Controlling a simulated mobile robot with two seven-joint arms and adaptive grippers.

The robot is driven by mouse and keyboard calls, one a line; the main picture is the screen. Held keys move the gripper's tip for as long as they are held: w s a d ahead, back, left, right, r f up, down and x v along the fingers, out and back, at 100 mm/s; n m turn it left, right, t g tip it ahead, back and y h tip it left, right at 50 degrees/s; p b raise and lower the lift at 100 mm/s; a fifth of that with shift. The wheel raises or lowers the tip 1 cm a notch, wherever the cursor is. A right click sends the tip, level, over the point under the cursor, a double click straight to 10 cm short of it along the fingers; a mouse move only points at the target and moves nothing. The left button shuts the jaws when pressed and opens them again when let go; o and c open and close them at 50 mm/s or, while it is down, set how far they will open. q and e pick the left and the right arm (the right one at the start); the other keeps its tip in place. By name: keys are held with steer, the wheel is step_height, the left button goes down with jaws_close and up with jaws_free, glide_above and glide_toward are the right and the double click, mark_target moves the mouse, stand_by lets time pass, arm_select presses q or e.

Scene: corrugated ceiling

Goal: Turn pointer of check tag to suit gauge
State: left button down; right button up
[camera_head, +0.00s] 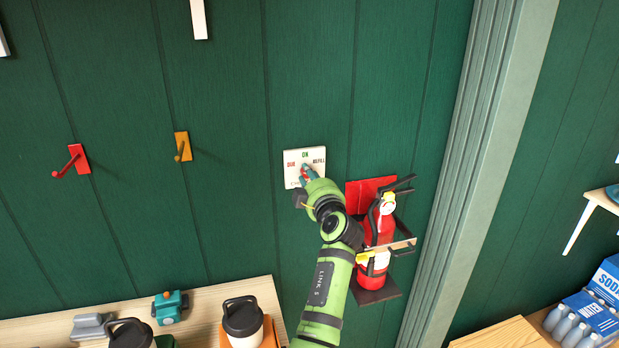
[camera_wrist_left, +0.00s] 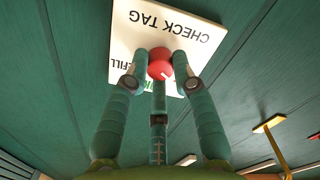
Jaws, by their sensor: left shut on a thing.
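The check tag (camera_head: 291,178) is a white square plate on the green wall, with a red word at its left, a green "ON" at top and "REFILL" at right. In the left wrist view the plate (camera_wrist_left: 185,22) appears upside down. Its red round pointer knob (camera_wrist_left: 160,62) has a small white mark. My left gripper (camera_head: 306,174) is shut on the knob, fingers on both sides in the wrist view (camera_wrist_left: 161,80). They hide part of the lettering, and which word the pointer faces is unclear. A small round gauge (camera_head: 388,203) shows on the red fire extinguisher (camera_head: 379,228); its reading is too small to tell.
The extinguisher hangs on a red bracket (camera_head: 362,189) close to the right of my left arm. A wooden shelf (camera_head: 258,290) with lidded cups is below left.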

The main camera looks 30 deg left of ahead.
arm_select(q)
steer(key=shift+f, duration=0.1)
steer(key=m+b, duration=0.4)
steer(key=m, duration=0.6)
steer(key=shift+f+m, duration=0.15)
steer(key=shift+m, duration=0.25)
steer(key=m, duration=0.2)
steer(key=shift+a+m, duration=0.1)
steer(key=shift+m, duration=0.3)
steer(key=m+p, duration=0.1)
steer(key=m, duration=0.2)
steer(key=shift+m, duration=0.3)
steer(key=m+p, duration=0.2)
steer(key=m, duration=0.1)
steer(key=shift+s+m+p, duration=0.1)
steer(key=shift+m+p, duration=0.95)
steer(key=shift+m, duration=0.75)
steer(key=shift+a, duration=0.1)
